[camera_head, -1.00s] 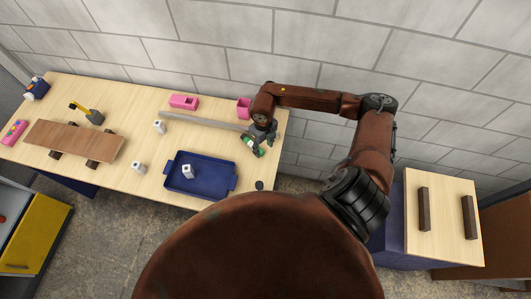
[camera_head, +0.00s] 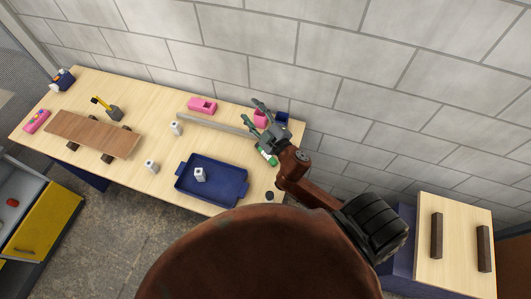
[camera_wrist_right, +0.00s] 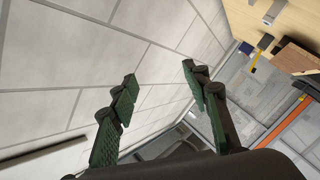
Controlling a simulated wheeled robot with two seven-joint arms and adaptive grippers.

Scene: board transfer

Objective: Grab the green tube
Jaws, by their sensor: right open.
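The green tube (camera_head: 267,157), green and white, shows near the right end of the long table, just below my right gripper in the head view. My right gripper (camera_head: 256,115) is open, with its fingers pointing up and left towards the wall. Nothing is between them. In the right wrist view the open fingers (camera_wrist_right: 158,90) frame only the wall, and the tube does not show there. The gripper seems apart from the tube. My left gripper is in neither view.
The table holds a blue tray (camera_head: 212,199) with a white block (camera_head: 199,174), a grey bar (camera_head: 215,126), pink boxes (camera_head: 202,105), and a brown board (camera_head: 92,134) on supports. A second table (camera_head: 455,213) with two dark bars stands at the right.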

